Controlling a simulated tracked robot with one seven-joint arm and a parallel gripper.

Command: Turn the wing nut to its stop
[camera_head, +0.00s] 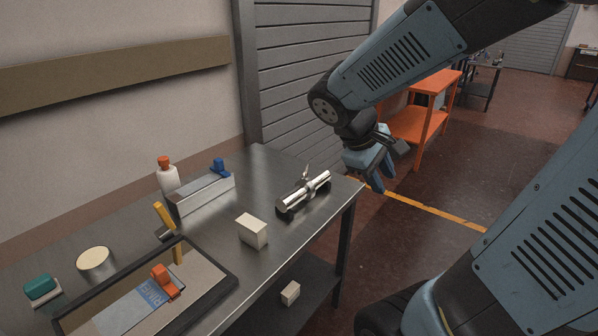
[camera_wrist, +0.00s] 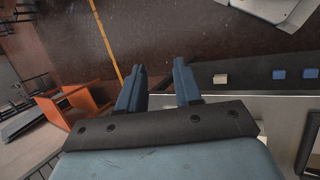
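A shiny metal cylinder (camera_head: 318,183) lies on dark supports near the right end of the steel workbench (camera_head: 310,225). A metal clamp band sits around its middle, and a small wing nut (camera_head: 306,174) seems to stick up from it; its exact angle is too small to tell. My gripper (camera_head: 384,172) hangs beyond the bench's right edge, to the right of the cylinder and apart from it. In the wrist view my gripper (camera_wrist: 158,80) has its two fingers apart with nothing between them. The wing nut does not show in the wrist view.
A cream block (camera_head: 252,231) stands left of the cylinder. A grey box (camera_head: 200,195), a white bottle (camera_head: 168,177), a yellow-handled tool (camera_head: 164,216) and a dark-framed tray (camera_head: 218,287) are further left. An orange stand (camera_head: 421,122) is behind my arm on the floor.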

